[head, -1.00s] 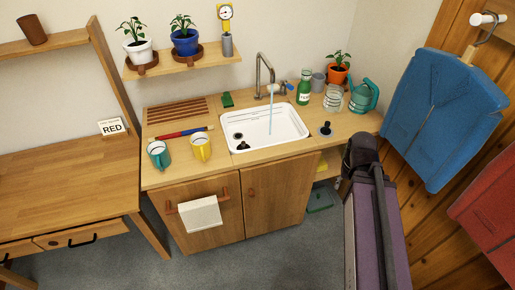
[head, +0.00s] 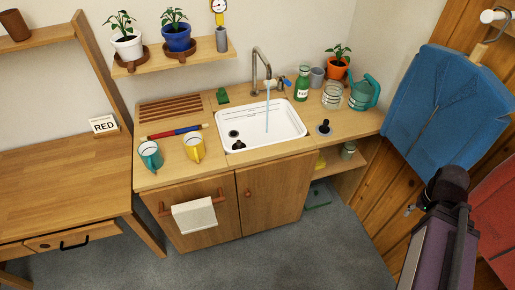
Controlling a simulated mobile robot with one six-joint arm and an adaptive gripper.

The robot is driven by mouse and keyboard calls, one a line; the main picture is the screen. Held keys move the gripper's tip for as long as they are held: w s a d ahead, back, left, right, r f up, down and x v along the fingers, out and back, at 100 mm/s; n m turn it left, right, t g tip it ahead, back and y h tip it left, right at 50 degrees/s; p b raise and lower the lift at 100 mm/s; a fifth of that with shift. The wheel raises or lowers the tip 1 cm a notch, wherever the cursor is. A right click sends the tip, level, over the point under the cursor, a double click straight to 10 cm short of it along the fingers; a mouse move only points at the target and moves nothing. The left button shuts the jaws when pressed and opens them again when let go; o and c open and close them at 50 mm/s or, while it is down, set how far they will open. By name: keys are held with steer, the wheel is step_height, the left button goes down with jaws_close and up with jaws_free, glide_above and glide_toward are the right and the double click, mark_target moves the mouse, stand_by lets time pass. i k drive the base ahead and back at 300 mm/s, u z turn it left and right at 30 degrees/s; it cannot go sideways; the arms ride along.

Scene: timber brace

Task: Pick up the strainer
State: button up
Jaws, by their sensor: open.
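No thing is clearly marked as the strainer. A small dark round piece with an upright black knob (head: 324,128) stands on the counter right of the sink, and it may be the strainer. Another small black knobbed piece (head: 239,146) is at the front left of the white sink (head: 283,132), near a dark round drain (head: 234,134). Both are too small to tell apart surely. My purple arm is at the lower right, away from the counter. A small grey part sticks out beside it, but I cannot make out my gripper's fingers.
Water runs from the tap (head: 262,70). A green bottle (head: 302,84), glass jar (head: 332,95) and teal watering can (head: 364,92) stand at the back right. Blue (head: 430,110) and red jackets hang right.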

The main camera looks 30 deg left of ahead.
mark_target(238, 145)
steer(key=z, duration=0.25)
steer(key=k, duration=1)
steer(key=u, duration=1.55)
steer(key=i, duration=0.9)
steer(key=z, duration=0.15)
